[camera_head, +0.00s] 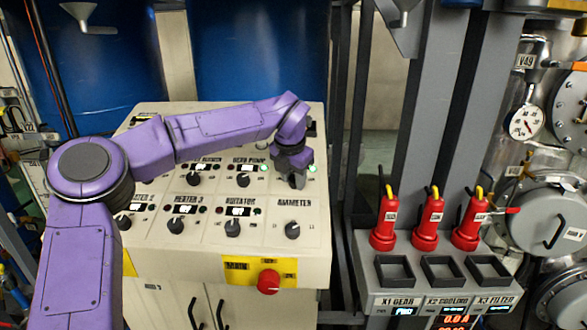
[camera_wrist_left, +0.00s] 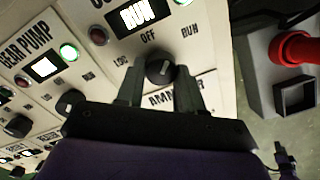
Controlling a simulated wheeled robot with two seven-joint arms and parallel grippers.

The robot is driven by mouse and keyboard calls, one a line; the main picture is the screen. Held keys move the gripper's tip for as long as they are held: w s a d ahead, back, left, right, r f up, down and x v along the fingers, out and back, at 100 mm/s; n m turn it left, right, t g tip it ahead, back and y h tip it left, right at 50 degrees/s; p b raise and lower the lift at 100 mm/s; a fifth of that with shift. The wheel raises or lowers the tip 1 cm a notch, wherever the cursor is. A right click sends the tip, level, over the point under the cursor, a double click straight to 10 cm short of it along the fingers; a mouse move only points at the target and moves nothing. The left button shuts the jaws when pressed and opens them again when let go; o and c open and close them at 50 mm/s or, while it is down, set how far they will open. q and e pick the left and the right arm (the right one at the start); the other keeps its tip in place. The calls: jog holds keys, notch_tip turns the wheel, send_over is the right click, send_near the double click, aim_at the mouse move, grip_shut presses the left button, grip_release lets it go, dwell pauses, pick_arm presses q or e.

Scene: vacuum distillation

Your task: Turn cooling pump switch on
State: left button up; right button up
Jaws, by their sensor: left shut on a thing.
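My left gripper (camera_head: 294,180) is at the upper right of the sloped cream control panel, its fingers pointing down at the panel. In the left wrist view its two fingers stand on either side of a dark rotary switch knob (camera_wrist_left: 160,69) and are shut on it. Labels around this knob read LOC, OFF and RUN. The display (camera_wrist_left: 139,15) above it reads RUN. A green lamp (camera_wrist_left: 182,2) is lit at the display's right, and a dim red lamp (camera_wrist_left: 99,34) is at its left. The switch's title is mostly cut off. My right gripper is not in view.
The gear pump knob (camera_head: 243,180) is just left of my gripper, with a lit green lamp (camera_wrist_left: 68,52). The ammeter knob (camera_head: 292,229) is below. A red button (camera_head: 268,281) sits on the panel front. Red-handled connectors (camera_head: 427,222) stand at the right.

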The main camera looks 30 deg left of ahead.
pick_arm(q)
jog(key=shift+m+p, duration=0.7)
jog(key=shift+m, duration=0.6)
jog(key=shift+f+m, duration=0.15)
jog(key=shift+m, duration=0.15)
jog(key=o, duration=0.8)
jog(key=shift+o, duration=1.3)
jog(key=shift+w, duration=0.3)
jog(key=b+v, duration=0.2)
jog(key=v, duration=0.8)
jog(key=shift+r+b, duration=0.25)
jog(key=shift+b, duration=0.05)
